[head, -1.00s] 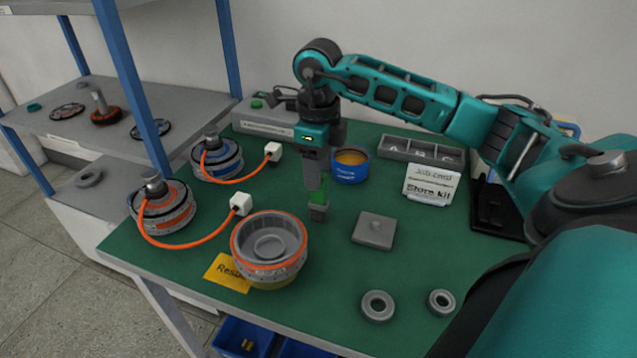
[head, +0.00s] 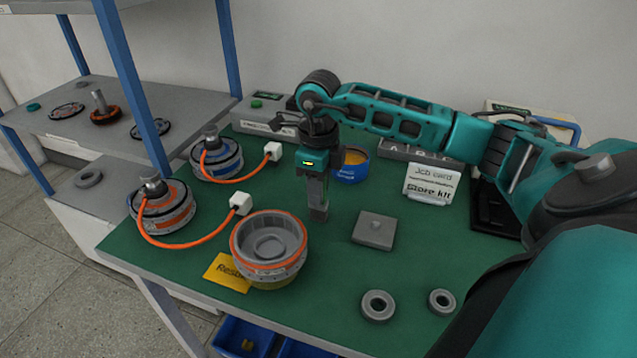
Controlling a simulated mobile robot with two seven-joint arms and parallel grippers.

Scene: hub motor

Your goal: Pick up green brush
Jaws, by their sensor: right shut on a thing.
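My right gripper (head: 317,200) points straight down over the middle of the green table mat, just right of and behind the orange-rimmed housing. It is shut on the green brush. The brush's grey lower part (head: 319,214) shows below the fingers; the fingers hide most of its green body. I cannot tell whether the brush still touches the mat. My left gripper is not in view.
The orange-rimmed housing (head: 268,250) stands close at the left front. A blue tub (head: 353,168) is just behind the gripper. A grey square plate (head: 374,229) lies to the right, with rings (head: 377,306) in front. A job card (head: 432,184) stands behind the plate.

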